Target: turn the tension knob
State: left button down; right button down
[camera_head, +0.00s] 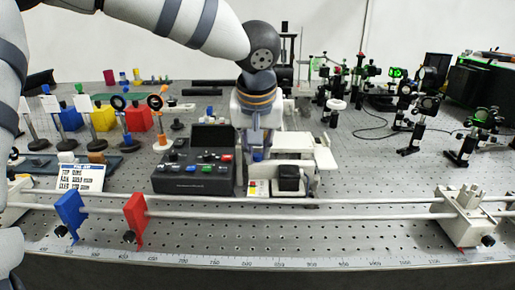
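My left arm comes in from the upper left, and its gripper (257,139) points down between the black control box (193,188) and the white instrument (305,152). The fingertips are small and partly merge with the instrument, so their opening and any contact are unclear. No knob is clearly labelled as the tension knob. Dark knobs show on the white rail carriage (465,218) at the right, on the blue rail holder (69,214) and on the red rail holder (135,218). The control box carries several small knobs and coloured buttons. My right gripper is not in view.
Two long horizontal rails run above a ruler (290,261) along the front edge. A printed card (81,177) stands at the left. Several optics on posts crowd the left and the back right.

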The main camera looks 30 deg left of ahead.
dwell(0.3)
